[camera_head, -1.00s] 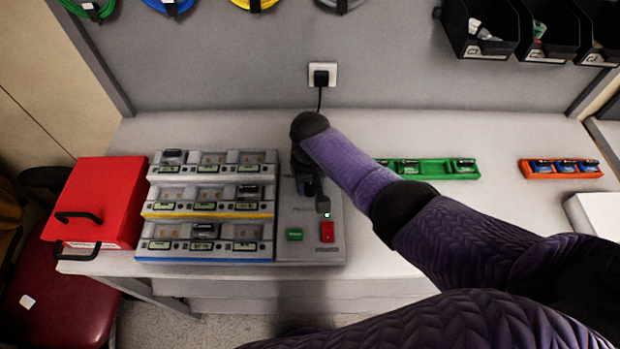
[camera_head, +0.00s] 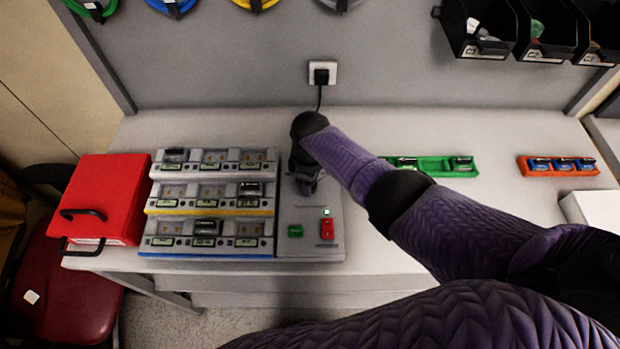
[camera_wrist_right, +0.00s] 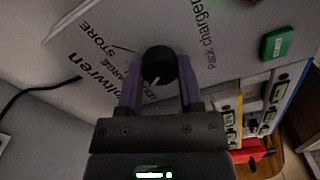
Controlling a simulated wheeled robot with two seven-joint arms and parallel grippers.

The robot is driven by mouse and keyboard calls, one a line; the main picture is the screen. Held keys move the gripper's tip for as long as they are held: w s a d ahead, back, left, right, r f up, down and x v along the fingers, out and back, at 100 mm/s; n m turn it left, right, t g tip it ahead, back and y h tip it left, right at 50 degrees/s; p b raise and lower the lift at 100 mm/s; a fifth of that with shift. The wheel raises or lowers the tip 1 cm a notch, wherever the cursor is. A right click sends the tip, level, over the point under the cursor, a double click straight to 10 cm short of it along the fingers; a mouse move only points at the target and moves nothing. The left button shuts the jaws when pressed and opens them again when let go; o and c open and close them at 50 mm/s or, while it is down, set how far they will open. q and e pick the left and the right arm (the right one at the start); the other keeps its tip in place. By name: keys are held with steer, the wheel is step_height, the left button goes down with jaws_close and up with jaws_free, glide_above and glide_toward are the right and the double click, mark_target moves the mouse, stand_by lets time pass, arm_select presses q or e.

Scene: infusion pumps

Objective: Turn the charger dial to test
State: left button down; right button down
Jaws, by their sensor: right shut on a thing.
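The charger dial (camera_wrist_right: 160,65) is a round black knob with a white pointer line, on the light grey panel of the charger (camera_head: 312,218). In the right wrist view it sits between the two purple fingers of my right gripper (camera_wrist_right: 160,82), which is shut on it. The pointer line slants toward the gripper's palm. STORE and part of CHARGE are readable beside the dial; the test mark cannot be made out. In the head view my right gripper (camera_head: 306,184) is above the panel's upper part and hides the dial. My left gripper is not in view.
A green button (camera_head: 296,231) and a red switch (camera_head: 327,229) are on the panel below the gripper. Battery bays (camera_head: 207,239) stand to the left, then a red case (camera_head: 108,195). Green (camera_head: 437,167) and orange (camera_head: 558,166) battery trays lie to the right.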

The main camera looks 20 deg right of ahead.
steer(key=shift+n, duration=0.9)
steer(key=shift+c, duration=1.3)
jaws_free()
step_height(320, 180, up, 10)
steer(key=p, duration=0.5)
steer(key=shift+s+f, duration=0.1)
